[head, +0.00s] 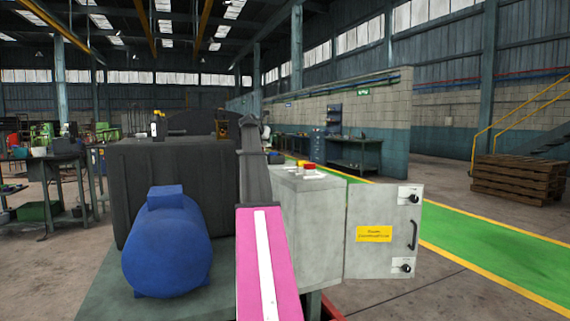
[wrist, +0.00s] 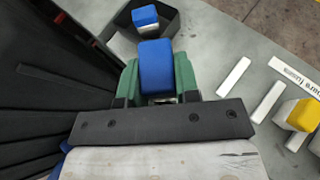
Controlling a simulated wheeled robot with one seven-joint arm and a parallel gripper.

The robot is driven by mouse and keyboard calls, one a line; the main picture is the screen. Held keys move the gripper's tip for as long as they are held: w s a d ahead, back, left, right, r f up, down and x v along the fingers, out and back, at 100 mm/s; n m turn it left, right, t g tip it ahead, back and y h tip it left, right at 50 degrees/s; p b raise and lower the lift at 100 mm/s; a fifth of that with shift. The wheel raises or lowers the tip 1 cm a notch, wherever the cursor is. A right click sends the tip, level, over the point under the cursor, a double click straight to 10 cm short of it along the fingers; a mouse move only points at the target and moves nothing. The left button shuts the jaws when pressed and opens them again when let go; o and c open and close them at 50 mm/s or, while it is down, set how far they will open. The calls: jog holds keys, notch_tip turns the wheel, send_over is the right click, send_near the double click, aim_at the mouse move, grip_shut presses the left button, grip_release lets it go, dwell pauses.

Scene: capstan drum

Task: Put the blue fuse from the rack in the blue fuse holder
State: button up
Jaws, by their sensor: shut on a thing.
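In the wrist view my gripper (wrist: 157,82) has green fingers on both sides of a blue fuse (wrist: 157,62) and is shut on it. The fuse's blue top faces the camera, and a bit of pale metal shows below it. A second blue-topped block (wrist: 145,17) with a pale lower part is in a dark open tray (wrist: 172,40) just beyond. The rack at the right shows a yellow fuse (wrist: 297,113) and white strips. I cannot make out the blue fuse holder in either view. In the head view my gripper is hidden.
In the wrist view a tall black ribbed wall (wrist: 50,80) stands close at the left, and a white label (wrist: 297,75) lies at the right. In the head view a grey cabinet (head: 320,220) has its door (head: 382,235) open, beside a blue motor (head: 165,250).

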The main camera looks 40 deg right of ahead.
jog(key=d+f, duration=0.2)
jog(key=d, duration=0.1)
jog(key=s+d+f, duration=0.1)
jog(key=d+f, duration=0.1)
jog(key=d, duration=0.2)
jog(key=d+f, duration=0.2)
jog(key=d, duration=0.1)
jog(key=shift+s+d+f, duration=0.15)
jog(key=shift+f, duration=2.05)
jog(key=shift+f, duration=0.1)
jog(key=o, duration=0.9)
jog(key=shift+o, duration=0.2)
